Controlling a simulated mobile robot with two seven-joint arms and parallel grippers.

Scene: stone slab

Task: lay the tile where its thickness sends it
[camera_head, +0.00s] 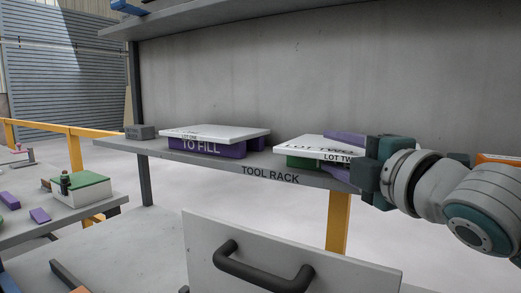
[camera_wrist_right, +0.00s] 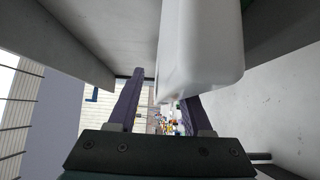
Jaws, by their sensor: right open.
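My right gripper (camera_head: 335,154) reaches in from the right, open, its purple fingers on either side of the white slab marked LOT TWO (camera_head: 304,147). That slab rests on a green bin (camera_head: 298,162), largely hidden. In the right wrist view, a pale slab (camera_wrist_right: 200,60) fills the space between and above the open fingers (camera_wrist_right: 163,86); I cannot tell whether they touch it. A second white slab, marked LOT ONE (camera_head: 215,132), lies on a purple bin marked TO FILL (camera_head: 200,147). I cannot tell which thing is the tile. My left gripper is out of view.
Both bins stand on the grey shelf marked TOOL RACK (camera_head: 222,167), under an upper shelf (camera_head: 210,16). A grey block (camera_head: 140,132) sits at its left end. Below is a panel with a dark handle (camera_head: 262,272).

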